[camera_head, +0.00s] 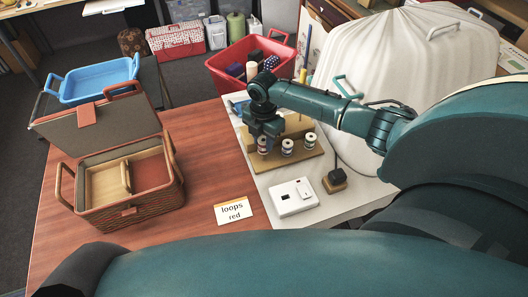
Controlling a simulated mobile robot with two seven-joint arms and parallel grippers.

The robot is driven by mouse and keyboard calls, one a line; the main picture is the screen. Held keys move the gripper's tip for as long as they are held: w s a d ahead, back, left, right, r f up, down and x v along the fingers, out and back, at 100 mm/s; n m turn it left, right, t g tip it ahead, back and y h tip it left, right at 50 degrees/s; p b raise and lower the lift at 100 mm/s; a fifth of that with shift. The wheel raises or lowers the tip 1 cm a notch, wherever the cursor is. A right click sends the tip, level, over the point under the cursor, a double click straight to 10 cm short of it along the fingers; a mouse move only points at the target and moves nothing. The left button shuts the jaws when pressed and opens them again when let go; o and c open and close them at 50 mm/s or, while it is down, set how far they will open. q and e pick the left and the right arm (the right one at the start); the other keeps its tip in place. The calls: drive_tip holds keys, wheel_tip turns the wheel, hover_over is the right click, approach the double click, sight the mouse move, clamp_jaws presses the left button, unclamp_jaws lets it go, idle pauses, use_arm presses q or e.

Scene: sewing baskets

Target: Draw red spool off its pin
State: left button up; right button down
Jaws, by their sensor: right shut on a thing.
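My right gripper (264,135) points down over the wooden spool stand (299,162) and is shut on the leftmost spool (264,146). The gripper covers much of this spool, and I cannot make out its thread colour or whether it is still around its pin. A middle spool (287,146) and a right spool (310,141) stand upright in a row beside it, with pale tops. My left gripper is not in view.
An open wicker basket (130,212) with compartments stands on the left. A card (233,211) reads "loops red". A white device (292,198) and a small dark block (335,181) lie in front of the stand. A red bin (217,76) stands behind.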

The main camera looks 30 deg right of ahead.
drive_tip(key=shift+r, duration=2)
